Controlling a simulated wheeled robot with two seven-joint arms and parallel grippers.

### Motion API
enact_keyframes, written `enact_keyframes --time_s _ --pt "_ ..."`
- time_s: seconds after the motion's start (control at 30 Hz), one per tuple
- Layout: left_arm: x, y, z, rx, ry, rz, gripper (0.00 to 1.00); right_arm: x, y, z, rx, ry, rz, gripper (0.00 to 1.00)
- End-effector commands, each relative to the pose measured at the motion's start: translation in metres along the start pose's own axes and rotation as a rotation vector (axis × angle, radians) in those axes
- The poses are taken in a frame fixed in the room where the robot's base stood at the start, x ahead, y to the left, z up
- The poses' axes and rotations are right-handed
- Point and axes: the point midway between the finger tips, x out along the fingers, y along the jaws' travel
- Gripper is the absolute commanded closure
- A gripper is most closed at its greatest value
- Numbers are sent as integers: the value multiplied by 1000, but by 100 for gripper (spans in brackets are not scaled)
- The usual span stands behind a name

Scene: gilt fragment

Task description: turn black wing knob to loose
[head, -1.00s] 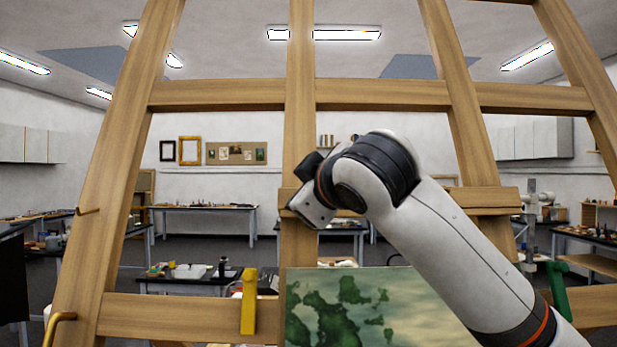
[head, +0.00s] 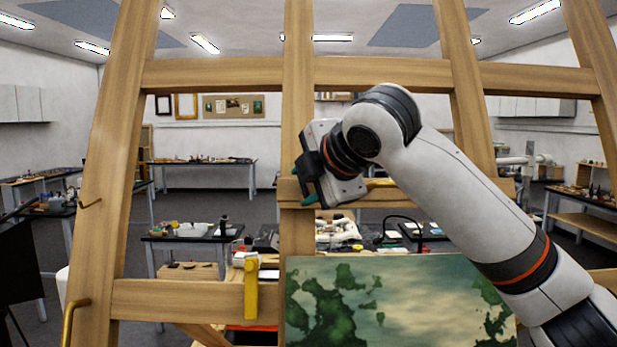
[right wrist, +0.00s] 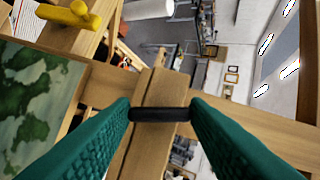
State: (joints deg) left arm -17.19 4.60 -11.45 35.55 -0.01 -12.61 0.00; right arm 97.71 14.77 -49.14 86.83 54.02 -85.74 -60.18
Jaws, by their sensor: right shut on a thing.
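The black wing knob (right wrist: 160,114) shows in the right wrist view as a dark bar in front of the easel's wooden middle post (right wrist: 150,95). My right gripper (right wrist: 160,115) has its green fingers on the two ends of the knob and is shut on it. In the head view my right gripper (head: 307,187) is at the middle post, by the wooden crosspiece. The knob is hidden there by the gripper. The bar lies level across the wrist picture. My left gripper is not in view.
A green and cream painting (head: 400,305) stands below my right arm. A yellow handle (head: 251,288) is on the lower rail, left of the painting. A brass hook (head: 72,318) is on the left leg. Benches with tools (head: 195,236) stand behind the easel.

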Motion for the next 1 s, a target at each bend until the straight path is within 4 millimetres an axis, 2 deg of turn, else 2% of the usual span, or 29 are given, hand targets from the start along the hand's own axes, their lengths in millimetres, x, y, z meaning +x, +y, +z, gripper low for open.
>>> enact_keyframes --time_s 1.0 --pt "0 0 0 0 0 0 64 2 -5 3 -873 1 393 81"
